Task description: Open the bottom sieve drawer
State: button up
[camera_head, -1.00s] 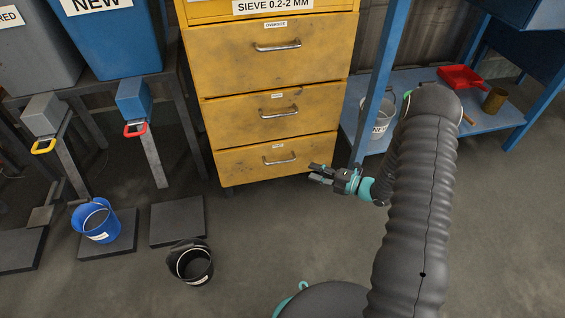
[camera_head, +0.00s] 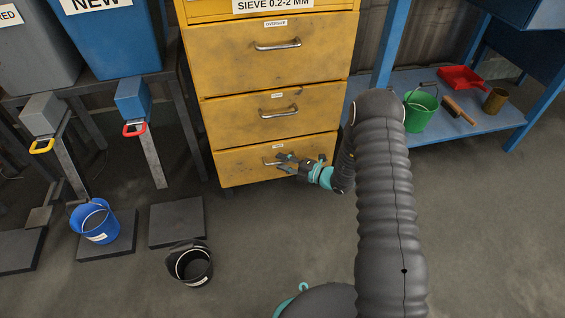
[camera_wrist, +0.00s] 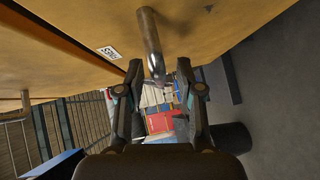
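The yellow sieve cabinet (camera_head: 193,70) has three drawers stacked under its labelled top, all flush with its front. The bottom drawer (camera_head: 232,166) has a metal bar handle, partly hidden in the head view by my gripper (camera_head: 283,163). In the wrist view the handle (camera_wrist: 151,42) runs from the top toward my gripper (camera_wrist: 160,80). My gripper is open, with one finger on each side of the handle's near end. I cannot tell whether the fingers touch it.
A black bucket (camera_head: 191,265) stands on the floor front left, and a blue bucket (camera_head: 96,222) on a dark plate. A blue shelf (camera_head: 455,125) at right holds a green bucket (camera_head: 420,112). Floor before the cabinet is clear.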

jog(key=shift+w+a, duration=0.2)
jog(key=shift+a, duration=0.05)
grip_shut()
jog(key=shift+s+d, duration=0.1)
